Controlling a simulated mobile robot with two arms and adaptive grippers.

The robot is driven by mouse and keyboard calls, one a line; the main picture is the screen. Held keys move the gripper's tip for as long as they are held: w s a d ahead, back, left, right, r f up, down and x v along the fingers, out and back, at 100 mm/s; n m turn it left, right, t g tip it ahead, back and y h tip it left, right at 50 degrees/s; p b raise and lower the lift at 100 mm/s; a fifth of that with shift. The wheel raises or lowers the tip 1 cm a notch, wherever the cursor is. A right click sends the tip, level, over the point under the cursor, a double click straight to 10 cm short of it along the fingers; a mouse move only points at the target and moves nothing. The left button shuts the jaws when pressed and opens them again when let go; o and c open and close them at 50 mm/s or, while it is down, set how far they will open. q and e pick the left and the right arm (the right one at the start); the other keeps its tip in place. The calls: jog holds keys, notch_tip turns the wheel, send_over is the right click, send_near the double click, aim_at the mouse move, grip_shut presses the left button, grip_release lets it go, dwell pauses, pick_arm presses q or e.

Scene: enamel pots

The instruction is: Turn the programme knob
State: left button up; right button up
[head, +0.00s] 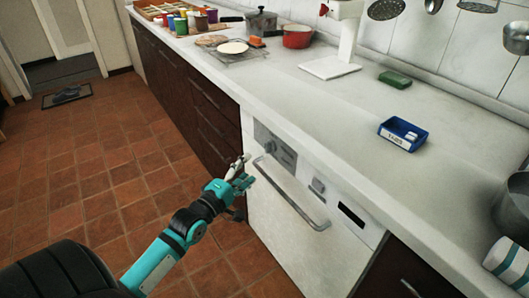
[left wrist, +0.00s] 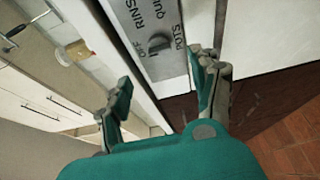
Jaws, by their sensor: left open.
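The programme knob (left wrist: 159,43) is a dark round knob on the grey control panel (left wrist: 143,15) in the left wrist view. The words OFF, RINSE, QUICK and POTS are printed around it. In the head view the panel (head: 273,144) is at the upper left of the white dishwasher front (head: 290,225); the knob is small there. My left gripper (head: 241,170) is just in front of the panel's left end. In the left wrist view its teal and grey fingers (left wrist: 162,68) are spread and empty, with the knob beyond the gap between them, apart from both. My right gripper is out of view.
A metal bar handle (head: 290,195) sticks out from the dishwasher front beside my left gripper. The white worktop (head: 290,100) above holds a blue box (head: 402,134), a green sponge (head: 395,80) and pots. The tiled floor (head: 120,185) to the left is mostly clear.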

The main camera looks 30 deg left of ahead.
aim_at(266, 149)
pick_arm(q)
jog(key=w+b, duration=0.1)
jog(key=w, duration=0.8)
jog(key=shift+w, duration=0.35)
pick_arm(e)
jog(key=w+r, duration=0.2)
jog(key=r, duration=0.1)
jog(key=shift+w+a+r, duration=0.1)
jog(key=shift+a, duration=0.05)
pick_arm(q)
jog(key=shift+c, duration=0.3)
jog(key=c, duration=1.1)
